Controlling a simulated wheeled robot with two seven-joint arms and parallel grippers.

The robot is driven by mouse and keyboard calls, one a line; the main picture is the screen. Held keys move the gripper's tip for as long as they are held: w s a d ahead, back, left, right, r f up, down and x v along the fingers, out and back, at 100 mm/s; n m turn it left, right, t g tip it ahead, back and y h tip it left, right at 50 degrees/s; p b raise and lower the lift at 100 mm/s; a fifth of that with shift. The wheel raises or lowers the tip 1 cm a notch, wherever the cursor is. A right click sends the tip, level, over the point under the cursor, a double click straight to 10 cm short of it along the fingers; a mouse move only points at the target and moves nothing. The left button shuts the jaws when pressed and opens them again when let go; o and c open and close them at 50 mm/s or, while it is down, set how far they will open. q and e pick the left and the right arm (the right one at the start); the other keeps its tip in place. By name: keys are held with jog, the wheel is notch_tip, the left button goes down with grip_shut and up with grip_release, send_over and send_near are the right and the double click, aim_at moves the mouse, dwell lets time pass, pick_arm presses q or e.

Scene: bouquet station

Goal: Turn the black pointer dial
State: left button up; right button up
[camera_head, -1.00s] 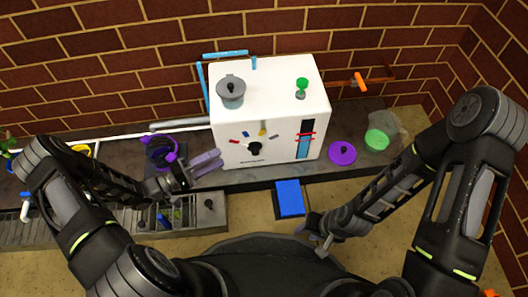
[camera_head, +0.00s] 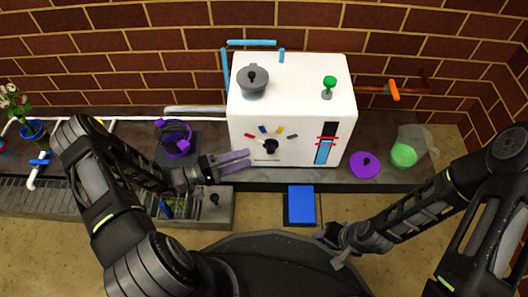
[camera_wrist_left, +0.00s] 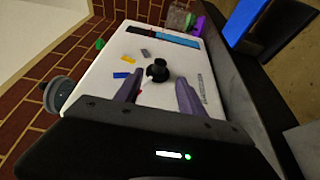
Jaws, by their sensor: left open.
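The black pointer dial (camera_head: 270,146) is on the front of a white box-shaped machine (camera_head: 291,110), with several coloured marks in an arc above it. In the left wrist view the dial (camera_wrist_left: 157,71) shows ahead of and between the two purple fingers, apart from them. My left gripper (camera_head: 248,161) is open and empty, just left of the dial in the head view. It also shows in the left wrist view (camera_wrist_left: 157,93). My right gripper (camera_head: 328,247) is low near the front, away from the machine; its fingers are too small to judge.
A grey pot (camera_head: 252,80) and a green knob (camera_head: 329,83) are on the machine's top. A purple lid (camera_head: 364,165) and a green round thing (camera_head: 404,155) lie to its right. A blue pad (camera_head: 301,205) is below, and purple headphones-like item (camera_head: 174,138) stands left.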

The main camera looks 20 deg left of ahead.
aim_at(271, 148)
pick_arm(q)
jog(key=b+x, duration=0.2)
jog(key=x, duration=0.5)
jog(key=shift+d, duration=0.15)
grip_shut()
dwell(0.3)
